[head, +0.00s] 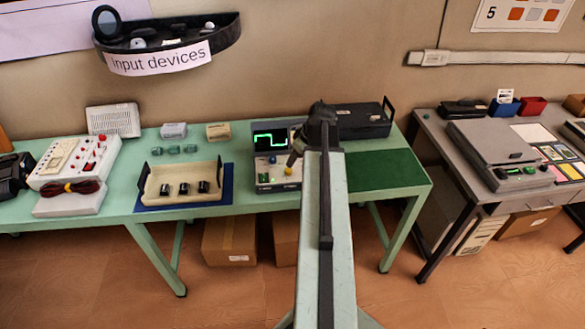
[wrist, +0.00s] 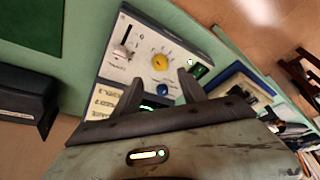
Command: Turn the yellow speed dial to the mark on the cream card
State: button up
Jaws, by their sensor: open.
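The yellow speed dial (head: 288,171) is a small round knob on the light front panel of a grey device with a green-traced screen (head: 270,141). In the wrist view the dial (wrist: 161,61) sits just beyond and between my fingertips, apart from both. My gripper (wrist: 160,77) is open and empty; in the head view the gripper (head: 293,160) hangs over the device beside the dial. Cream labels with dark print (wrist: 104,99) show beside the screen in the wrist view, too small to read; my arm hides that area in the head view. The dial's exact pointing direction is unclear.
A blue knob (wrist: 162,90) shows between the fingers, close to the dial. A cream tray (head: 155,190) stands left of the device; a dark case (head: 364,121) stands right. The green mat (head: 385,170) is clear.

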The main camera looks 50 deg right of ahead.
aim_at(289, 170)
jog(key=b+x, duration=0.7)
jog(key=shift+f, duration=0.25)
jog(key=shift+w+f, duration=0.15)
jog(key=shift+f, duration=0.1)
jog(key=shift+a+r, duration=0.1)
